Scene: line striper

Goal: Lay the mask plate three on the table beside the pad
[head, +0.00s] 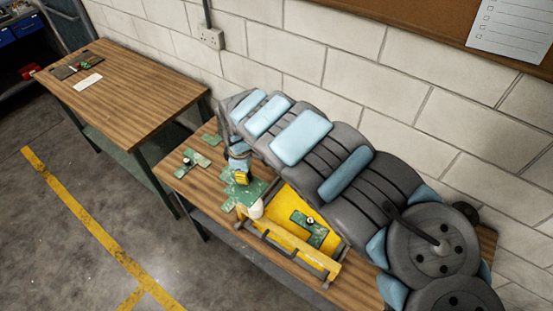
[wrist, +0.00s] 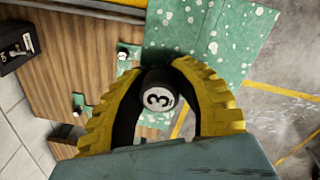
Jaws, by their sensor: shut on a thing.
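My gripper (head: 242,178) is shut on the round knob marked 3 (wrist: 159,98) of mask plate three; its yellow fingers (wrist: 165,75) close around the knob in the wrist view. The plate is green with pale speckles (wrist: 188,32) and has several arms. In the head view mask plate three (head: 252,190) shows below my gripper, over the table's front left part, beside the yellow tray. Whether it touches the table is unclear. My fingers and wrist hide part of it. I cannot pick out the pad for certain.
The wooden table (head: 172,175) also bears green plates with knobs (head: 190,161) at its left end. A yellow tray (head: 283,203) holds another knobbed green plate (head: 311,228). A white cylinder (head: 256,210) stands at the tray's left corner. A second table (head: 130,90) stands further left.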

